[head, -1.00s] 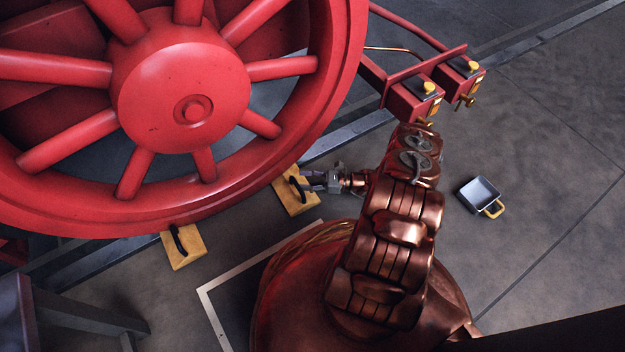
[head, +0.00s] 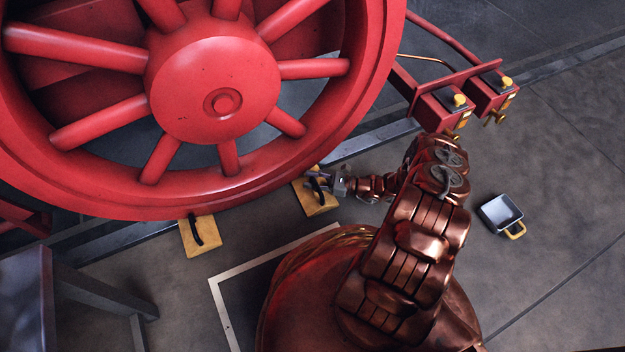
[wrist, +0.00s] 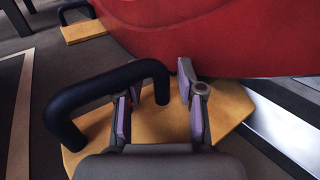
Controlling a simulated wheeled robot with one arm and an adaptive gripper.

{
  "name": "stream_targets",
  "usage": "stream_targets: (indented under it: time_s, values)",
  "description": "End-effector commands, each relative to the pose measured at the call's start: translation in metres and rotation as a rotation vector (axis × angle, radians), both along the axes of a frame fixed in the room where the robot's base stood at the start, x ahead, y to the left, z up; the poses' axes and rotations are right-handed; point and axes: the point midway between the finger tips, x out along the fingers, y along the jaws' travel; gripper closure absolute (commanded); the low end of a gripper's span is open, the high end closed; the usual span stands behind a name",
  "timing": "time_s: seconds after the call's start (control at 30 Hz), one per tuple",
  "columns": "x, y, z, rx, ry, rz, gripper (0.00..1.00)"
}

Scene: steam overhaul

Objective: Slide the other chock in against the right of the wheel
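The red spoked wheel (head: 222,103) fills the upper left of the head view; its rim also shows in the wrist view (wrist: 225,40). One yellow chock (head: 193,243) with a black handle lies at the lower left of the rim; it also shows in the wrist view (wrist: 85,31). The other chock (head: 318,204) lies to its right, near the rim; it also shows in the wrist view (wrist: 165,128). I cannot tell whether it touches the wheel. My gripper (wrist: 160,112) is open at this chock, its fingers apart on either side of one leg of the black handle (wrist: 105,90).
A rail (head: 375,135) runs under the wheel. Red boxes with yellow knobs (head: 445,108) stand at the upper right. A small grey bin with a yellow handle (head: 500,212) lies on the floor at right. A grey stand (head: 100,290) is at lower left.

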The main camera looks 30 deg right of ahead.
Motion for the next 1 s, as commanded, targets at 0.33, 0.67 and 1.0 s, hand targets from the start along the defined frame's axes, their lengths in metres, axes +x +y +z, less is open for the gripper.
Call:
stream_targets:
  time_s: [0.33, 0.67, 1.0]
  values:
    - [0.0000, -0.0001, 0.0001, 0.000, 0.000, 0.000, 1.00]
    - [0.0000, 0.0000, 0.0000, 0.001, 0.001, 0.000, 1.00]
    - [0.0002, -0.0045, -0.0011, 0.000, 0.001, 0.000, 1.00]
